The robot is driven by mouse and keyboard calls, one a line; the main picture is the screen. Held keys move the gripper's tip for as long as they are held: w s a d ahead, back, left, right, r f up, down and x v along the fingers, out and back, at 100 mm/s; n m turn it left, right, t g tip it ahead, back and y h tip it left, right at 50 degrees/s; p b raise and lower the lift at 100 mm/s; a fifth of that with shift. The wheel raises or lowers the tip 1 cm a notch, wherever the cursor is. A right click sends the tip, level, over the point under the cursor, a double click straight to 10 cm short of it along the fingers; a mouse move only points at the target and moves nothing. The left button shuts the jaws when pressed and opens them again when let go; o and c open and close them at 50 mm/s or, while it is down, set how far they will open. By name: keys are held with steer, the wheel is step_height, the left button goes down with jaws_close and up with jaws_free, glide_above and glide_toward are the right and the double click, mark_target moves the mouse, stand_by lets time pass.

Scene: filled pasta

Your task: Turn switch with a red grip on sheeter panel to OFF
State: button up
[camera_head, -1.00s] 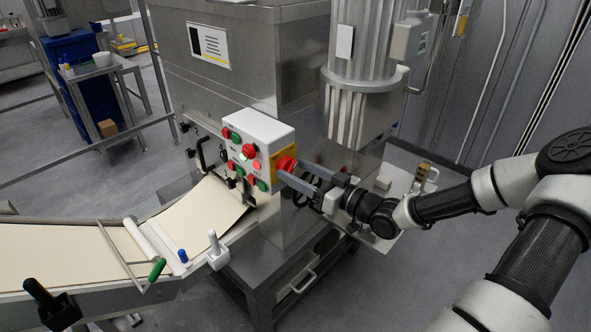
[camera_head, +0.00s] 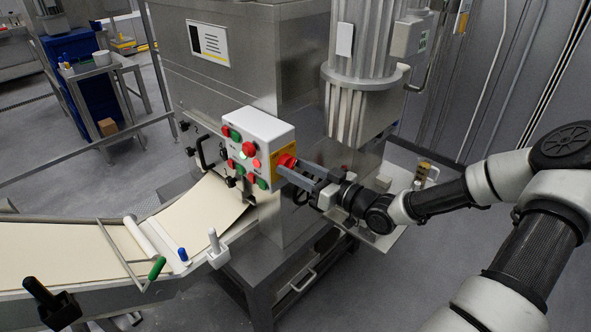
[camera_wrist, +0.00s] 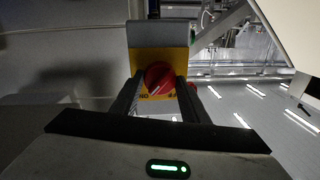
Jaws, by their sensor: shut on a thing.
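The switch with the red grip (camera_head: 287,160) sits on a yellow plate (camera_head: 281,151) on the right side of the white sheeter panel (camera_head: 262,127). In the wrist view the round red grip (camera_wrist: 158,74) shows between my two fingers, with small dark lettering below it on the yellow plate (camera_wrist: 178,61). The lettering at its lower left looks like an inverted ON; the right label is hard to read. My gripper (camera_head: 287,171) reaches in from the right and is shut on the red grip. The fingers hide part of the grip's sides.
The panel front carries several red and green buttons (camera_head: 247,154). A metal machine body (camera_head: 290,215) stands behind and below. A conveyor with a dough sheet (camera_head: 205,205) runs to the left. A side shelf (camera_head: 400,180) lies beyond my wrist.

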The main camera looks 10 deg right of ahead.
steer(key=n+b, duration=0.3)
steer(key=n, duration=0.1)
steer(key=shift+f+b, duration=0.15)
steer(key=shift+b, duration=0.25)
steer(key=n+b, duration=0.4)
steer(key=shift+n+h, duration=0.3)
steer(key=shift+n, duration=0.1)
steer(key=n+b, duration=0.4)
steer(key=b, duration=0.1)
steer(key=n+b, duration=0.3)
steer(key=b, duration=0.2)
steer(key=shift+a+r+n+h+b, duration=0.1)
steer(key=shift+r+n+h+b, duration=0.1)
steer(key=shift+n+h+b, duration=0.15)
steer(key=shift+r+n, duration=0.1)
steer(key=shift+n, duration=0.15)
steer(key=o, duration=1.1)
steer(key=shift+c, duration=0.2)
steer(key=shift+s, duration=0.1)
